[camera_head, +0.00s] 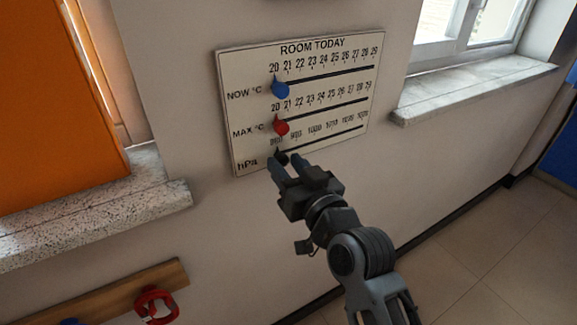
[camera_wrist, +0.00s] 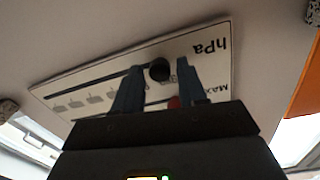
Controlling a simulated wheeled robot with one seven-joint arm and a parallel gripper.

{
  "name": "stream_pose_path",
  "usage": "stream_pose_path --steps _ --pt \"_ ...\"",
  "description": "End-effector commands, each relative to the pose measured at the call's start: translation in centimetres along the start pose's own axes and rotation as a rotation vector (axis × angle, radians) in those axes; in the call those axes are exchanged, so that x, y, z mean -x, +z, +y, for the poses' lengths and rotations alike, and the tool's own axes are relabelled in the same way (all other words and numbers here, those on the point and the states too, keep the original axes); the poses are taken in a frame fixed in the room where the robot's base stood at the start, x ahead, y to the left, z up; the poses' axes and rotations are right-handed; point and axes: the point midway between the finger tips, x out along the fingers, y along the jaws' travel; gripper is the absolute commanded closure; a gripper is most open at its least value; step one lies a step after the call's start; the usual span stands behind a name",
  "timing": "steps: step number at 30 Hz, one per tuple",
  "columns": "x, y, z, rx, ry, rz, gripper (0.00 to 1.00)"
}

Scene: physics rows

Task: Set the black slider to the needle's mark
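The white board (camera_head: 310,165) headed "ROOM TODAY" hangs on the wall with three slotted rows. The black slider (camera_head: 283,158) is at the left end of the bottom hPa row, near the lowest number, partly hidden by my gripper. My gripper (camera_head: 284,165) is at the board with its two fingers apart. In the wrist view the black slider (camera_wrist: 159,69) shows as a round knob between the open fingertips; I cannot tell whether either finger touches it. No needle or dial is in view.
A blue slider (camera_head: 280,89) and a red slider (camera_head: 281,127) sit at the left ends of the rows above. Stone sills (camera_head: 95,215) and (camera_head: 470,88) jut out on both sides. A hook rail (camera_head: 105,300) is below left. The slot rightward looks clear.

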Motion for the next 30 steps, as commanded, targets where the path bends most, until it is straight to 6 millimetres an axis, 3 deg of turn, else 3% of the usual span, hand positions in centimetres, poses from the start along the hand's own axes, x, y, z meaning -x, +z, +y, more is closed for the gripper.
stream_pose_path --steps 2,12,24,30 --pt "0.0 0.0 0.0 0.000 0.000 0.000 0.67" --pt "0.0 0.0 0.0 0.000 0.000 0.000 0.99" --pt "0.0 0.0 0.1 0.000 0.001 0.001 1.00" --pt "-0.1 0.1 2.2 0.000 0.005 0.005 1.00"
